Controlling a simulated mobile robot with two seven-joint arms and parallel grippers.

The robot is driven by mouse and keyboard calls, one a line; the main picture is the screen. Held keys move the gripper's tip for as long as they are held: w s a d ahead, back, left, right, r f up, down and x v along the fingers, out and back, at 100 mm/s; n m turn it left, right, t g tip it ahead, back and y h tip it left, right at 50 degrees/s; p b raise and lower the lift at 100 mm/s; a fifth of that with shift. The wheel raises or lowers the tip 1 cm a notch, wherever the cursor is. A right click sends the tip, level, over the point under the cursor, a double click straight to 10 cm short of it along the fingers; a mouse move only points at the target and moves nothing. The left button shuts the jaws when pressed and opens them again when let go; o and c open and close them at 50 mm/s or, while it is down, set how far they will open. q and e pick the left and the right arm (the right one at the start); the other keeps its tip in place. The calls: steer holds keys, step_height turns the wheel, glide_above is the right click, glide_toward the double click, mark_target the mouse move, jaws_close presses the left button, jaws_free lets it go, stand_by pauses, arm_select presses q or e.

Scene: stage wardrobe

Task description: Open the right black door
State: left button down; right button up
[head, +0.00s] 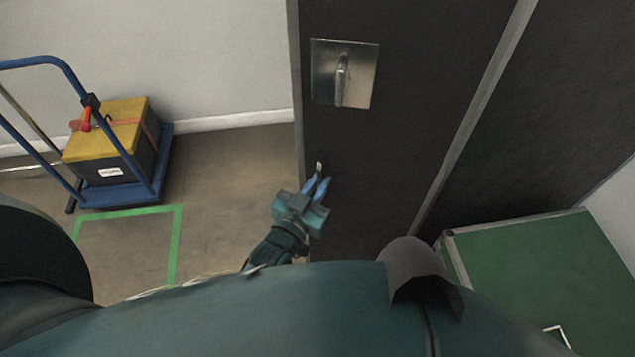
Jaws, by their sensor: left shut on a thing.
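A black door (420,60) fills the middle of the head view. A square metal plate (325,88) with a lever handle (343,72) sits on it near its left edge. A second black panel (570,110) stands to the right, past a grey strip; I cannot tell which one is the task's right door. My left gripper (318,179), with blue fingers, is below the plate in front of the door's lower left part. It is shut on a small pale metal piece (319,166); I cannot tell what it belongs to. My right gripper is not in view.
A blue trolley (140,195) carries a black box with a yellow lid (115,120) at the left. Green tape (178,230) marks the brown floor, which is clear between trolley and door. A green-topped surface (540,265) stands at the lower right.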

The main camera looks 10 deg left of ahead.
arm_select(q)
steer(key=shift+d, duration=0.25)
steer(key=c, duration=1.8)
jaws_free()
steer(key=v, duration=1.3)
steer(key=shift+s+a+b, duration=0.1)
steer(key=shift+a+b, duration=0.05)
steer(key=shift+b, duration=0.15)
steer(key=s+f+g, duration=0.1)
steer(key=g, duration=0.1)
steer(key=s+f+g+p, duration=0.1)
steer(key=g, duration=0.1)
steer(key=s+f+g+p, duration=0.1)
steer(key=s+g, duration=0.1)
steer(key=g, duration=0.1)
steer(key=shift+a+m, duration=0.15)
steer(key=shift+m, duration=0.15)
